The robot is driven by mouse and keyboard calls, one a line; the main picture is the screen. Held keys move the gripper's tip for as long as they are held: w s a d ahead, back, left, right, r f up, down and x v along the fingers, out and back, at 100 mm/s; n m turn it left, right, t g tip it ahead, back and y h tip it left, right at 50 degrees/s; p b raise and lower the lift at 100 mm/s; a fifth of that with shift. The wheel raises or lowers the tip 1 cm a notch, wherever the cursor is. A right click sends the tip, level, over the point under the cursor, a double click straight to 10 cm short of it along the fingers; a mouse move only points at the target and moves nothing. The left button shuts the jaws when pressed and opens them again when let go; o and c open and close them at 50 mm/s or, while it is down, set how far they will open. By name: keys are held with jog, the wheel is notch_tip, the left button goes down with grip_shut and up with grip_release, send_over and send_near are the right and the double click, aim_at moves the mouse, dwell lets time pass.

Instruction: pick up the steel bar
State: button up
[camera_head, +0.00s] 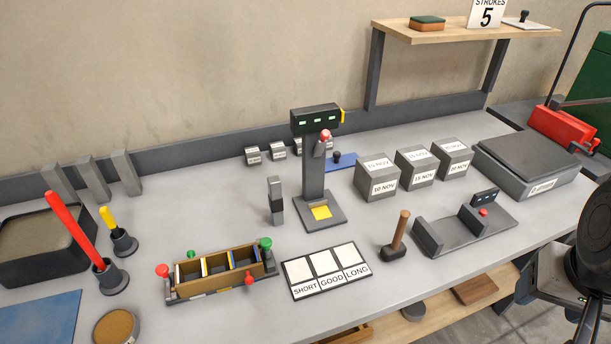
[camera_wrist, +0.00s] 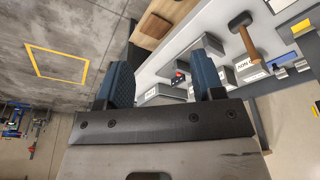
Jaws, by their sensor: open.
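No single object is plainly the steel bar. Several flat grey bars (camera_head: 93,180) stand upright side by side against the back ledge at the left in the head view. A small grey upright block with a dark band (camera_head: 275,201) stands left of the column stand. I cannot tell which of these is meant. My gripper (camera_wrist: 162,82) is open and empty in the wrist view, with its blue-padded fingers wide apart. It points over the bench's right end, far from those bars. In the head view my dark arm fills the right edge.
The grey bench (camera_head: 225,215) holds a three-part mould (camera_head: 220,273), a hammer (camera_head: 397,238), a label board (camera_head: 327,270), dated cubes (camera_head: 377,177) and a red rod in a holder (camera_head: 72,225). A wooden shelf (camera_head: 465,33) hangs over the back right. Bare bench lies around the mould.

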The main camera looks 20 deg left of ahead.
jog(key=w+a+f+n+t+y, duration=0.1)
jog(key=w+a+f+n+t, duration=0.1)
jog(key=w+a, duration=0.7)
jog(key=n+t+y, duration=0.4)
jog(key=n+y, duration=0.1)
send_near(276, 187)
jog(key=w+d, duration=0.6)
jog(key=d, duration=0.7)
jog(key=s+a+f+n+y, duration=0.1)
jog(key=a+y, duration=0.1)
jog(key=a, duration=0.4)
jog(key=s+a+f+n+t+y, duration=0.1)
jog(key=s+a+f, duration=0.1)
jog(key=a, duration=0.5)
jog(key=shift+s+a+f+y, duration=0.25)
jog(key=shift+s+f+y, duration=0.05)
jog(key=shift+y, duration=0.1)
jog(key=shift+w+f, duration=0.1)
jog(key=shift+x, duration=1.2)
jog(key=shift+a, duration=0.1)
